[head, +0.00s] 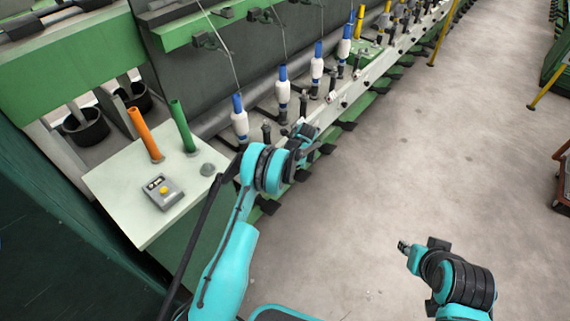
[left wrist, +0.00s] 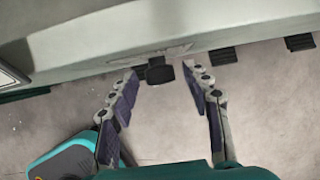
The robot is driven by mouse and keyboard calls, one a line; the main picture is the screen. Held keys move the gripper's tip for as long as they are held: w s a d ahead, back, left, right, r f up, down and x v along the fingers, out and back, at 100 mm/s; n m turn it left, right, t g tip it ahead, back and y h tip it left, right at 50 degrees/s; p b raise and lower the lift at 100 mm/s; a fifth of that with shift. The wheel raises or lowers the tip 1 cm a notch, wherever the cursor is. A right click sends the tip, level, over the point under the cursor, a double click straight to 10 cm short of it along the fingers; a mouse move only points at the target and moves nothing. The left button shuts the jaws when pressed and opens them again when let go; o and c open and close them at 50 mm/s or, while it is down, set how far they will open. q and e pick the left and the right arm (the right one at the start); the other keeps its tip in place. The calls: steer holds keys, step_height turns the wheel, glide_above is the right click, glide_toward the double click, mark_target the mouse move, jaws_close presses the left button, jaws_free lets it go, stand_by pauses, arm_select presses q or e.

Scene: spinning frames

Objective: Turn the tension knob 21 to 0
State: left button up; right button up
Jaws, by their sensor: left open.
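A small dark knob (left wrist: 160,72) sticks out from the pale rail (left wrist: 110,35) in the left wrist view. It has a pale plate behind it; I cannot read a number or setting. My left gripper (left wrist: 161,82) is open, with one finger on each side just short of the knob, not visibly touching it. In the head view my left gripper (head: 303,140) is at the rail of the spinning frame (head: 335,104), and the knob cannot be made out there. My right gripper (head: 404,246) is over the floor at lower right, away from the machine; its fingers are too small to judge.
Blue-topped white bobbins (head: 240,118) stand in a row behind the rail. Dark pedals or tabs (head: 341,124) jut out below it. A pale table (head: 125,190) with a yellow-button box (head: 162,192), an orange tube (head: 145,135) and a green tube (head: 183,126) is left.

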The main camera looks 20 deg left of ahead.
arm_select(q)
jaws_close()
steer(key=shift+s+t, duration=0.1)
steer(key=shift+t, duration=0.2)
steer(key=t, duration=0.2)
steer(key=n+t+h, duration=0.1)
steer(key=t, duration=0.1)
steer(key=shift+s+a+f+h, duration=0.1)
steer(key=shift+s+a+h, duration=0.1)
steer(key=shift+s+h, duration=0.15)
steer(key=t, duration=0.2)
steer(key=n+t+h, duration=0.1)
steer(key=t, duration=0.1)
steer(key=shift+s+f, duration=0.2)
stand_by(0.4)
